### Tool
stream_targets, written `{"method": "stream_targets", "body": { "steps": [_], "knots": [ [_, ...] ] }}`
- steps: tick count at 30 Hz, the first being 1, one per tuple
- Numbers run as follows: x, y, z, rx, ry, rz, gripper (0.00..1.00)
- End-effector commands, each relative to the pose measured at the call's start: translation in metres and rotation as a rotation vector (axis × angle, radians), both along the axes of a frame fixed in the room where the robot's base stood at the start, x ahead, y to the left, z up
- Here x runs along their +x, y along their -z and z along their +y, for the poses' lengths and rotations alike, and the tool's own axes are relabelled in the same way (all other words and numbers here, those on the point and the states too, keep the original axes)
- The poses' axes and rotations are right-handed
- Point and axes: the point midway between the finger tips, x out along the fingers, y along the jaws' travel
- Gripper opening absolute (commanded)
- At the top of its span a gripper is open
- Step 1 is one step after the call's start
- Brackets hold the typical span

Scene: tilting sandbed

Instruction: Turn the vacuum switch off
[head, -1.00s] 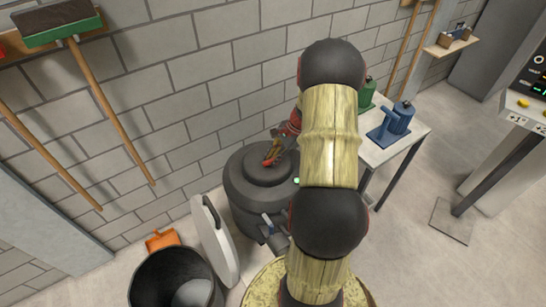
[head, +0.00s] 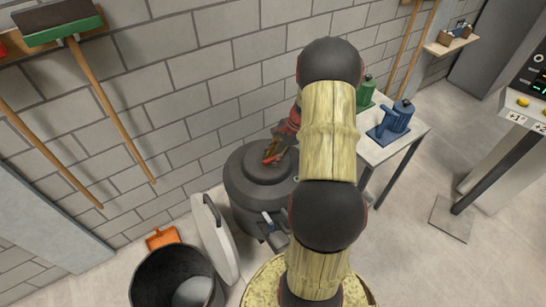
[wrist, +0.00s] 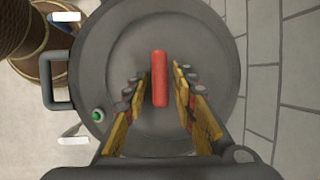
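The vacuum is a dark grey round drum (head: 244,187) against the wall, with a flat lid. Its red bar-shaped switch (wrist: 160,78) stands out on the lid in the wrist view, its long side running up and down the picture. My gripper (wrist: 162,72) is over the lid with one yellow-padded finger on each side of the red switch. Narrow gaps show between the fingers and the switch, so it looks open around it. A small green lamp (wrist: 97,114) sits near the drum's edge. In the head view my gripper (head: 272,157) is partly hidden by my arm.
A black bin (head: 165,275) and a pale lid-like panel (head: 214,238) stand left of the drum. A table (head: 400,148) with blue and green devices is on the right. The brick wall (head: 210,100) is close behind.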

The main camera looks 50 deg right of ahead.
Motion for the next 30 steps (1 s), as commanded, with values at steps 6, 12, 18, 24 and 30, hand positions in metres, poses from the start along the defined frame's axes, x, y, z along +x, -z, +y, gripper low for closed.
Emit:
{"method": "stream_targets", "body": {
  "steps": [6,12,18,24,30],
  "knots": [
    [0.0,0.0,0.0,0.0,0.001,0.0,0.33],
    [-0.001,-0.002,-0.001,0.0,0.001,-0.001,0.33],
    [-0.008,-0.026,-0.01,-0.003,0.003,-0.002,0.33],
    [-0.019,-0.064,-0.023,-0.002,0.003,-0.003,0.33],
    [-0.029,-0.093,-0.033,-0.001,0.001,-0.002,0.33]
  ]
}}
